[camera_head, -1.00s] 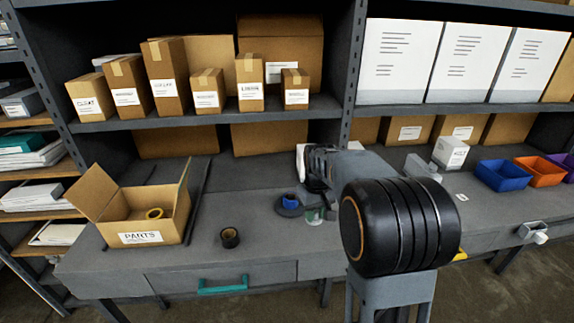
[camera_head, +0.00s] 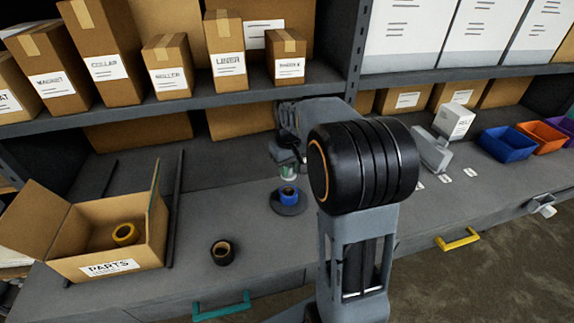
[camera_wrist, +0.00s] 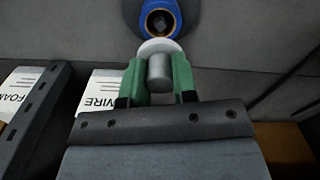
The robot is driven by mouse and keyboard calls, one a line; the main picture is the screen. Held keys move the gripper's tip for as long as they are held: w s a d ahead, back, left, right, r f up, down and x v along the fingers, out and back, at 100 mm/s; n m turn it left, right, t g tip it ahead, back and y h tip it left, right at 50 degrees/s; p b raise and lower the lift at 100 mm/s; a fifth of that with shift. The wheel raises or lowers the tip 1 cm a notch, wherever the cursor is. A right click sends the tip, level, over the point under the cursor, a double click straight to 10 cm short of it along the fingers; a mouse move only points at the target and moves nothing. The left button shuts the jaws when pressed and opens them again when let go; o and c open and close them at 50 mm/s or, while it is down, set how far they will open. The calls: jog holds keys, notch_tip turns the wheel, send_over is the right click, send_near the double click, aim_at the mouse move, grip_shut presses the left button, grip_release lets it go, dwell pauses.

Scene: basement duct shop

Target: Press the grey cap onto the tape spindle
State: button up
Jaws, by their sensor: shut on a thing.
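The grey cap (camera_wrist: 158,62) is between the green fingers of my gripper (camera_wrist: 159,80) in the wrist view, its pale round flange facing the spindle. My gripper also shows in the head view (camera_head: 287,172), just behind and above the blue tape roll (camera_head: 289,193). The blue roll sits on the dark round base of the tape spindle (camera_head: 287,208). In the wrist view the blue roll (camera_wrist: 157,8) is just beyond the cap, with the spindle post (camera_wrist: 159,20) showing in its middle. I cannot tell whether cap and roll touch.
A black tape roll (camera_head: 222,252) lies on the bench (camera_head: 225,210). An open PARTS box (camera_head: 150,225) holds a yellow roll (camera_head: 125,234) at left. Labelled cartons stand on the shelf (camera_head: 200,105) above. Blue and orange bins (camera_head: 508,144) are at right.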

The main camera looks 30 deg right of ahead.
aim_at(289, 190)
jog(key=shift+f+b, duration=2)
jog(key=shift+f, duration=0.9)
jog(key=shift+f, duration=0.2)
dwell(0.4)
jog(key=o, duration=1.4)
jog(key=shift+s, duration=0.1)
jog(key=shift+o, duration=0.2)
jog(key=shift+r, duration=0.1)
jog(key=shift+r+p, duration=2.9)
jog(key=shift+r, duration=0.55)
